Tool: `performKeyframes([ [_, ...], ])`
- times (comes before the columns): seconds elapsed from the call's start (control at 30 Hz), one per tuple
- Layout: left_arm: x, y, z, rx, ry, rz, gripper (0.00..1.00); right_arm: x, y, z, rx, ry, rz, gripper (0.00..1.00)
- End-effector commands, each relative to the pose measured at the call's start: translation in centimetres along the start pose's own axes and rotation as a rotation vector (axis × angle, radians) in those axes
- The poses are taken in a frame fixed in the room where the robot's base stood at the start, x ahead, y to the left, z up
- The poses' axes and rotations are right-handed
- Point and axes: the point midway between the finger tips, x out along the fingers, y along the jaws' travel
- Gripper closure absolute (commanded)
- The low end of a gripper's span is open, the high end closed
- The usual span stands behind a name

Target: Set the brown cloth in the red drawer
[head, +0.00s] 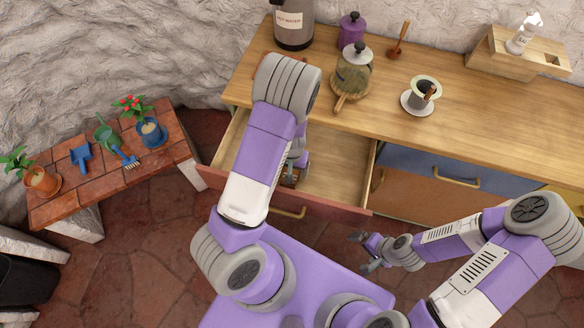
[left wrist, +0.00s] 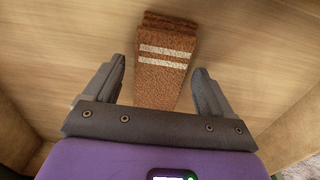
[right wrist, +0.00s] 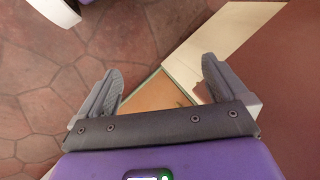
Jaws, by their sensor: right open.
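The red drawer (head: 340,214) is pulled open below the left part of the counter. The brown cloth (left wrist: 165,68), folded and with two pale stripes, lies on the drawer's wooden floor in the left wrist view. My left gripper (left wrist: 160,78) is inside the drawer, over the cloth. Its fingers are open, one on each side of the cloth with gaps between. My right gripper (head: 364,252) is open and empty, in front of the cabinet and right of the drawer.
The counter (head: 470,125) holds a hot water dispenser (head: 293,25), a purple canister (head: 351,30), a glass jar (head: 354,68) on a board and a cup (head: 424,92). A brick bench (head: 75,203) with plants stands at left. The drawer's right part is empty.

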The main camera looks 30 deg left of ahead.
Motion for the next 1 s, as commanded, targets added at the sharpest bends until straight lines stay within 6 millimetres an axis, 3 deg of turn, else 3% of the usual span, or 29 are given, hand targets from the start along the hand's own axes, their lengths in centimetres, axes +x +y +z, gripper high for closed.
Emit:
performKeyframes([
  [0.27, -0.6, 0.0, 0.0, 0.0, 0.0, 0.0, 0.16, -0.5, -0.2, 0.0, 0.0, 0.0, 0.0, 0.0],
  [0.7, -9.6, 0.1, -0.1, 0.002, 0.003, 0.001, 0.16, -3.8, -1.4, 0.2, 0.0, 0.0, 0.0, 0.0],
  [1.0, -12.3, 0.0, 0.0, 0.001, 0.0, 0.0, 0.16, -4.7, -1.8, 0.2, 0.0, 0.0, 0.0, 0.0],
])
